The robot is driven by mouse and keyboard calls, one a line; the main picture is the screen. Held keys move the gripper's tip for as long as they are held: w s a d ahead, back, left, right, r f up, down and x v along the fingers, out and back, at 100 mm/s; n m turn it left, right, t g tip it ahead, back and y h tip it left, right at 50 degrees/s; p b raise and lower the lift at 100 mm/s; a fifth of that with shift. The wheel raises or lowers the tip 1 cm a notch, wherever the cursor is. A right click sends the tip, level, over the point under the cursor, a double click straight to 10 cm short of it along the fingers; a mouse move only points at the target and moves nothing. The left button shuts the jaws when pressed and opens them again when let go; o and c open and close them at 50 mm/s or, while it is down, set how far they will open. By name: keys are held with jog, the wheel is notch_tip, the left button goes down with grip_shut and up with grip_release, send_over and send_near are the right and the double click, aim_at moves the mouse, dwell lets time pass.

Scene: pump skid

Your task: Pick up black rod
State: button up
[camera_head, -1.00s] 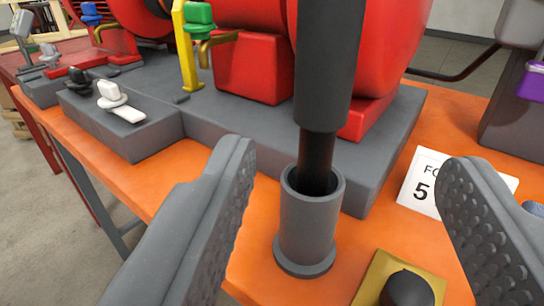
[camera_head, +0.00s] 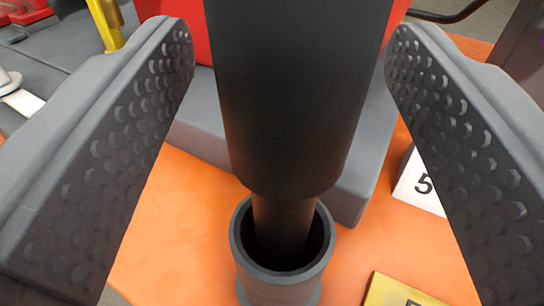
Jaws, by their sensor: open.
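The black rod (camera_head: 300,90) stands upright in the middle of the view. Its thick upper part runs out of the top of the picture. Its thinner lower end goes down into a grey cylindrical holder (camera_head: 240,262) on the orange table. My gripper (camera_head: 290,40) is open, with one studded finger on each side of the rod. The rod is between the fingers, with a visible gap on both sides. The rod's bottom is hidden inside the holder.
A grey plinth (camera_head: 200,110) with red machinery stands behind the rod. A white card with a 5 (camera_head: 420,188) is at right, partly behind my right finger. A yellow plate (camera_head: 395,292) lies at the lower right. A yellow post (camera_head: 106,22) stands at upper left.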

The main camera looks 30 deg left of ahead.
jog(key=shift+x, duration=1.05)
grip_shut()
jog(key=shift+r, duration=0.15)
